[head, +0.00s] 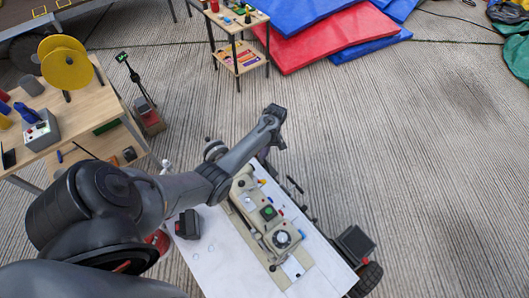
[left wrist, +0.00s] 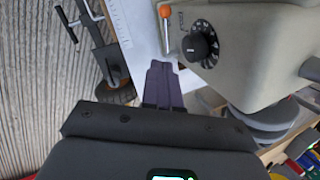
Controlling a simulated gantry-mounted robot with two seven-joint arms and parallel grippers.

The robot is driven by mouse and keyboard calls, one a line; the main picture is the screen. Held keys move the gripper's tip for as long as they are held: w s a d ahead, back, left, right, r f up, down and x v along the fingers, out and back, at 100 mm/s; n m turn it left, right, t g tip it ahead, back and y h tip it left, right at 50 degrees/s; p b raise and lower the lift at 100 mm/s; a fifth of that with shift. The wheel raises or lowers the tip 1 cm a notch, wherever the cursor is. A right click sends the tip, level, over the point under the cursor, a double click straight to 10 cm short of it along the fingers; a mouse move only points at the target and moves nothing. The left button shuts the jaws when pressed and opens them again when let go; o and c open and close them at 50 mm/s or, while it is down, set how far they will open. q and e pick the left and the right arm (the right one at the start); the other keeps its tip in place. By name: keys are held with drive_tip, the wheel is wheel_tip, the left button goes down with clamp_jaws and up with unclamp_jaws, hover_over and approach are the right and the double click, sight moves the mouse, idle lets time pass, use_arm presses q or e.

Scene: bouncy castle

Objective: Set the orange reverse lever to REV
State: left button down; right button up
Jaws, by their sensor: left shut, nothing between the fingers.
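The orange-knobbed lever (left wrist: 166,14) shows in the left wrist view at the left edge of the beige machine (left wrist: 236,62), beside a black dial (left wrist: 200,46). Its metal stem runs down the picture from the orange ball. Lettering near it is too small to read. My left gripper (left wrist: 162,70) is shut and empty, its fingertips just below the lever stem in the picture; I cannot tell whether they touch. In the head view the machine (head: 250,203) lies on the white table, and my left arm reaches over its far end. My right gripper is not in view.
The white tabletop (head: 217,250) holds a dark box (head: 187,224). A wooden bench (head: 75,118) with yellow discs (head: 66,66) stands at left. Red and blue mats (head: 335,38) lie at the back. A dark wheeled frame stands beside the table.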

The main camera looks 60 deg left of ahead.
use_arm(q)
drive_tip(key=s+d+f+b, duration=0.2)
drive_tip(key=s+d+f, duration=0.1)
drive_tip(key=f, duration=0.5)
drive_tip(key=shift+s+d+f, duration=0.35)
drive_tip(key=shift+d, duration=0.05)
